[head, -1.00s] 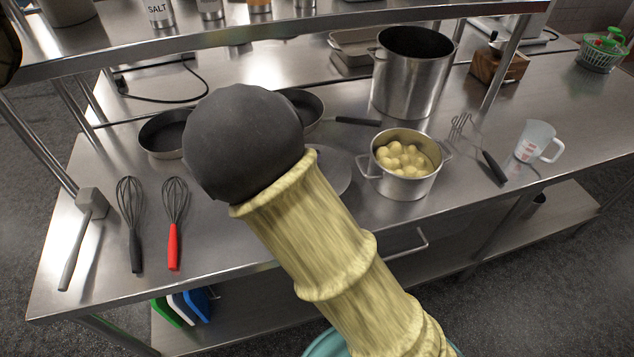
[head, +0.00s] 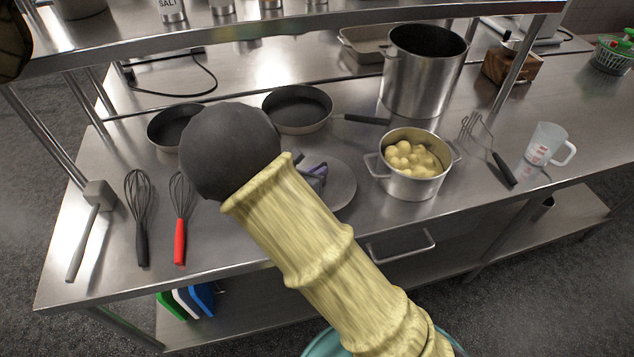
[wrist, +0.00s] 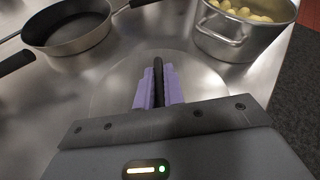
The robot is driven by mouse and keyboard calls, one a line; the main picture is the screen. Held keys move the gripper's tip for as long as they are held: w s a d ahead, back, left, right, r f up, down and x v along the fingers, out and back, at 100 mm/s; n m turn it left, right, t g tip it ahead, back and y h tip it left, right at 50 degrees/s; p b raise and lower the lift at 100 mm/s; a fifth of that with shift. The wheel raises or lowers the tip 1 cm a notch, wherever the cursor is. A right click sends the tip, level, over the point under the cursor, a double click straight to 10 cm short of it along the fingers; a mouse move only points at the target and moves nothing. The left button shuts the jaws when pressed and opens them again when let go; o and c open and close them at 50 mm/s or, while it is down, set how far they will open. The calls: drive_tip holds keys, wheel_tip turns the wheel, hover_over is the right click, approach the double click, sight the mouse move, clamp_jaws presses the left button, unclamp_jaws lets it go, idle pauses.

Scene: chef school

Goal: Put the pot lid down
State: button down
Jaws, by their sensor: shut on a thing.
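The pot lid is a flat grey disc (head: 340,186), partly hidden behind my arm in the head view. It looks level, at or just above the steel counter, left of the pot of potatoes (head: 408,186). Whether it touches the counter is hard to tell. In the wrist view the lid looks like a pale see-through disc (wrist: 112,92) below my gripper. My gripper (wrist: 158,82) has purple fingers shut on the lid's upright black handle (wrist: 158,68). The fingers show only a little past my arm in the head view (head: 318,172).
Two dark frying pans (head: 298,112) stand behind the lid and a tall stockpot (head: 420,85) behind the potato pot. Two whisks (head: 181,215) and a mallet (head: 88,230) lie at the left. The counter's front edge is close. A shelf (head: 300,30) hangs above the back.

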drive_tip(key=shift+f, duration=2.05)
drive_tip(key=c, duration=1.5)
unclamp_jaws()
drive_tip(key=shift+d, duration=0.1)
drive_tip(key=b+v, duration=0.1)
drive_tip(key=v, duration=1.1)
